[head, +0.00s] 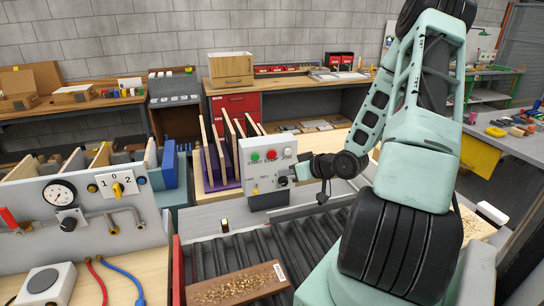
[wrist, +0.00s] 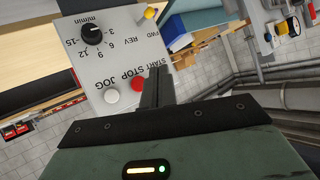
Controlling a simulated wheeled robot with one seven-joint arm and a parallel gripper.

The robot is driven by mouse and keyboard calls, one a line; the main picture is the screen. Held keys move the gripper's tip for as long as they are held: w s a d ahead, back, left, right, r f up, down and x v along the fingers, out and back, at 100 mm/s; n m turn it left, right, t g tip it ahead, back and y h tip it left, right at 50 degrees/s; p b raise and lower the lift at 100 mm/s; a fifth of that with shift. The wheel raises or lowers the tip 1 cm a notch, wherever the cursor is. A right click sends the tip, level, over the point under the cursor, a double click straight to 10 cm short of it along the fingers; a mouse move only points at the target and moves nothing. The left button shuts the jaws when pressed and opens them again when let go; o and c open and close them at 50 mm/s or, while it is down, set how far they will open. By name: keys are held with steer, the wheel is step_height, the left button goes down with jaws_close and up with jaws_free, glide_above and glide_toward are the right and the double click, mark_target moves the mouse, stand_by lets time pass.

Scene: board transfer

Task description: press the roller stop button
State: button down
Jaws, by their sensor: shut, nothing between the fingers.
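The roller control box (head: 266,172) stands at the far edge of the roller conveyor, with green, red and white buttons in a row. The red stop button (head: 271,155) sits between the green start button (head: 255,157) and the white jog button (head: 288,153). In the wrist view the panel is upside down, and the red stop button (wrist: 139,84) shows just left of my fingers. My gripper (wrist: 160,78) is shut and empty; its fingers hide the green button there. I cannot tell whether the fingers touch the panel. In the head view my gripper (head: 302,171) is at the box's right side.
A black speed knob (wrist: 92,34) and a yellow selector (wrist: 151,12) are on the same panel. A brown board (head: 235,287) lies on the rollers (head: 310,240). A gauge panel (head: 85,215) stands at left, and a purple rack of boards (head: 222,165) behind the box.

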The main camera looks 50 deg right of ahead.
steer(key=shift+w+d+p, duration=0.15)
steer(key=shift+w+d, duration=0.5)
steer(key=shift+w, duration=0.45)
steer(key=shift+w+d+p, duration=0.2)
steer(key=shift+w+d, duration=0.45)
steer(key=shift+w, duration=0.4)
steer(key=shift+w+d+p, duration=0.15)
steer(key=shift+w+d, duration=0.5)
steer(key=shift+w, duration=0.45)
steer(key=shift+w+d, duration=0.1)
steer(key=shift+w, duration=0.05)
steer(key=shift+w+d, duration=0.15)
steer(key=shift+w, duration=0.1)
steer(key=shift+w+d+p, duration=0.2)
steer(key=shift+w+p, duration=0.15)
steer(key=shift+p, duration=0.05)
steer(key=shift+s, duration=0.1)
stand_by(0.4)
steer(key=shift+s+a, duration=0.45)
steer(key=shift+s, duration=0.2)
steer(key=s+a, duration=0.1)
steer(key=s, duration=0.1)
steer(key=s+a, duration=0.1)
steer(key=s, duration=0.1)
steer(key=shift+s+a, duration=0.1)
steer(key=shift+a, duration=0.2)
